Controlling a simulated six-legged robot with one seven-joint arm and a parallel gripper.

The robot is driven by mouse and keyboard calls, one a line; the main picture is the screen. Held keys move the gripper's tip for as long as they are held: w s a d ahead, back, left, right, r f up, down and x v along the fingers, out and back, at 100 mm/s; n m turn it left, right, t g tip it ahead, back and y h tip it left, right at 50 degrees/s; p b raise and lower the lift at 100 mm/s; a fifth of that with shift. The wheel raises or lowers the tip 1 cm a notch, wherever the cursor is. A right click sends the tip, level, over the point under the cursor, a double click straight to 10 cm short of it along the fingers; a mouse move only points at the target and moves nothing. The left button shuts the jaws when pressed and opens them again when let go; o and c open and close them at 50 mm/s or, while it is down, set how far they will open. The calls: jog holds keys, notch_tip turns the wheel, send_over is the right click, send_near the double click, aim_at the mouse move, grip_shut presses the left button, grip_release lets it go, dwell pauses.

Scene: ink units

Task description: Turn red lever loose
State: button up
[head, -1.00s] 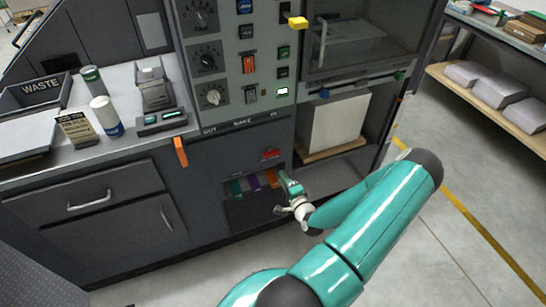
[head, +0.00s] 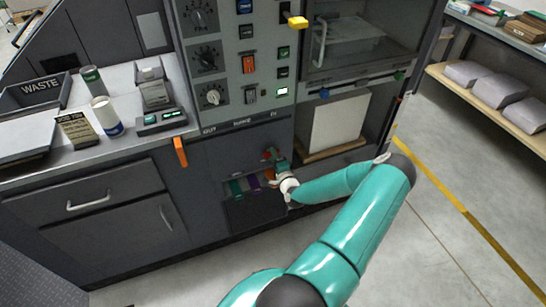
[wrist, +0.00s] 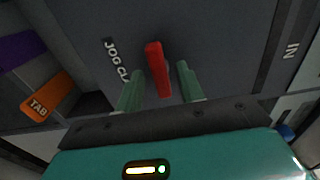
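In the wrist view my gripper (wrist: 160,74) is open, with one green finger on each side of the lever. Gaps show between the lever and both fingers. In the head view the lever (head: 267,155) is partly hidden by my gripper (head: 275,163), which is at the lower front of the machine.
Below the lever is an open bay with a green unit (head: 235,188), a purple unit (head: 253,182) and an orange "TAB" unit (wrist: 47,96). An orange handle (head: 180,152) sticks out to the left. The floor at right is clear.

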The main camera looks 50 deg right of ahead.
jog(key=shift+w+d, duration=0.15)
jog(key=shift+w, duration=0.15)
grip_shut()
